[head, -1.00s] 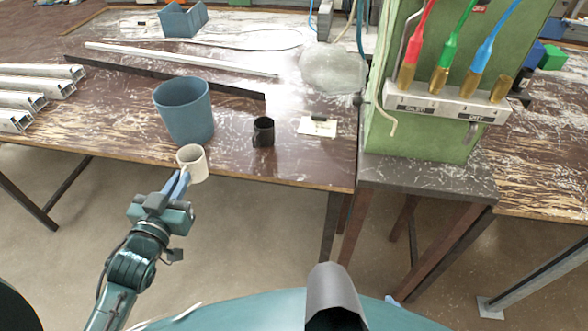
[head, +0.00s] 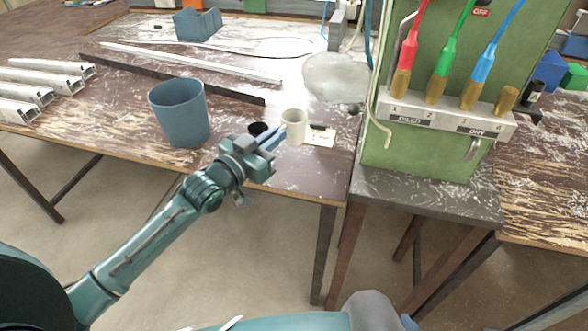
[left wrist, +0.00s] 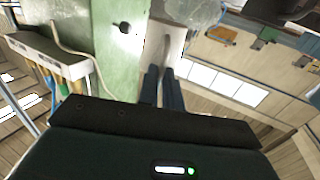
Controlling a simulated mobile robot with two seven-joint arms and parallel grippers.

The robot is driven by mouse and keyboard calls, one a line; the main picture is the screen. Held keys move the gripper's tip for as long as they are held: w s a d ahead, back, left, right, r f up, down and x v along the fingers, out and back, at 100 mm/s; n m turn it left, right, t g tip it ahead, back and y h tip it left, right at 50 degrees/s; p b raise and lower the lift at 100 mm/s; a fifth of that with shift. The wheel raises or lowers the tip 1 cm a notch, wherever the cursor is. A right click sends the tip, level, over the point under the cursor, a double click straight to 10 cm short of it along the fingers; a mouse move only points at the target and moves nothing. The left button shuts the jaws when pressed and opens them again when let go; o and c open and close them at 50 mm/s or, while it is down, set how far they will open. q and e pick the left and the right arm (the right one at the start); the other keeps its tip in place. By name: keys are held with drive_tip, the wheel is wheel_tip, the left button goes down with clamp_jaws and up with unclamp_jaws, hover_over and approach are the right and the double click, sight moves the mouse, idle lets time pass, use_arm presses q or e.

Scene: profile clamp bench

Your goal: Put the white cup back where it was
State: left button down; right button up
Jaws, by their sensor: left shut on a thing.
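The white cup (head: 293,127) is upright at the right part of the wooden bench, just left of and partly over a small pale card (head: 319,138). My left gripper (head: 279,138) comes from the left and is shut on the cup's near-left side, seemingly at the handle. Whether the cup's base touches the bench I cannot tell. In the left wrist view the two dark fingers (left wrist: 162,88) reach to the pale cup (left wrist: 165,42). My right gripper is not in view.
A dark cup (head: 257,128) stands behind my left gripper, mostly hidden by it. A blue-grey bin (head: 180,113) is farther left. A green panel (head: 425,140) with coloured handles stands right of the card. Metal profiles (head: 40,80) lie at far left.

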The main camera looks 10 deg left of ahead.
use_arm(q)
drive_tip(key=f, duration=1)
drive_tip(key=shift+w+a, duration=0.2)
drive_tip(key=shift+w, duration=0.15)
drive_tip(key=shift+b, duration=0.3)
drive_tip(key=c, duration=1.6)
unclamp_jaws()
drive_tip(key=shift+f, duration=0.1)
drive_tip(key=shift+o, duration=0.2)
drive_tip(key=v, duration=1.2)
drive_tip(key=s+d+f+n+g+y, duration=0.1)
drive_tip(key=s+d+f+g+y, duration=0.1)
drive_tip(key=s, duration=0.5)
drive_tip(key=s+d+f+g+y+p, duration=0.1)
drive_tip(key=s+d+f+g+y, duration=0.1)
drive_tip(key=s+d+f, duration=0.4)
drive_tip(key=shift+s+f+n+g, duration=0.4)
drive_tip(key=shift+s+f+g, duration=0.45)
drive_tip(key=shift+f+g, duration=0.1)
